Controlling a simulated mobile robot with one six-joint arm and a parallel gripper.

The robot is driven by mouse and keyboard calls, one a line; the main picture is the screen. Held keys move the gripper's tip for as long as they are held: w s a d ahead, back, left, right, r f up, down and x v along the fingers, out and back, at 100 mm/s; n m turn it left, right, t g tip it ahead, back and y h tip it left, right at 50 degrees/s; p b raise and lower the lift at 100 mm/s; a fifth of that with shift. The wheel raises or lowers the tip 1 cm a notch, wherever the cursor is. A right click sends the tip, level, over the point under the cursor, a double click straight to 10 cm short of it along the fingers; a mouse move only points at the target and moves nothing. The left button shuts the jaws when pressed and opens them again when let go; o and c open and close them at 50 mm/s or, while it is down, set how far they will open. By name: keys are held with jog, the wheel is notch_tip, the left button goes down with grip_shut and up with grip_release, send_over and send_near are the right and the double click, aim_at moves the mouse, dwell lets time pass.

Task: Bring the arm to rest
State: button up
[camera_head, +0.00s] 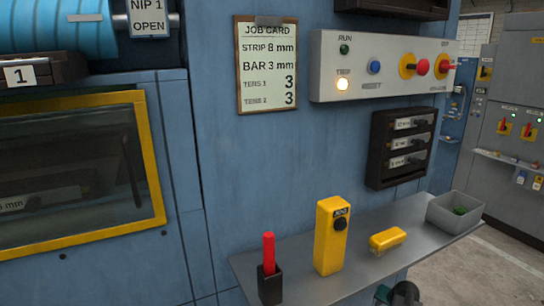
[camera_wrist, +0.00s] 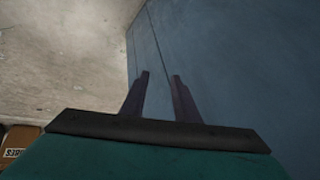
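My gripper (camera_wrist: 160,76) shows in the wrist view. Its two dark fingers stand apart with nothing between them. Beyond the fingers are a blue panel on the right and a pale grey floor or wall surface on the left; I cannot tell how far off they are. In the head view, a small dark and teal rounded part shows at the bottom edge, below the shelf; it may be part of my arm. Most of my arm is out of view there, so its overall pose cannot be told.
A grey shelf (camera_head: 350,283) juts from the blue machine. It bears a red stick in a black holder (camera_head: 270,286), a yellow device (camera_head: 329,245), a yellow block (camera_head: 388,239) and a grey bin (camera_head: 455,212). A control panel (camera_head: 380,70) with a lit lamp is above.

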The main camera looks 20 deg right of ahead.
jog(key=w+a+f+n+g+y+p, duration=0.1)
jog(key=a+f+n+g+y+p, duration=0.3)
jog(key=a, duration=1.3)
jog(key=a+f+n, duration=0.2)
jog(key=a+f, duration=0.4)
jog(key=a, duration=1.2)
jog(key=s+a+n+g+h+p, duration=0.1)
jog(key=s+a+n+g+p, duration=0.3)
jog(key=s+a, duration=1.7)
jog(key=n+g, duration=0.2)
jog(key=g, duration=0.1)
jog(key=shift+s+a+f+p, duration=0.15)
jog(key=shift+a+f+p, duration=0.05)
jog(key=shift+a+p, duration=0.2)
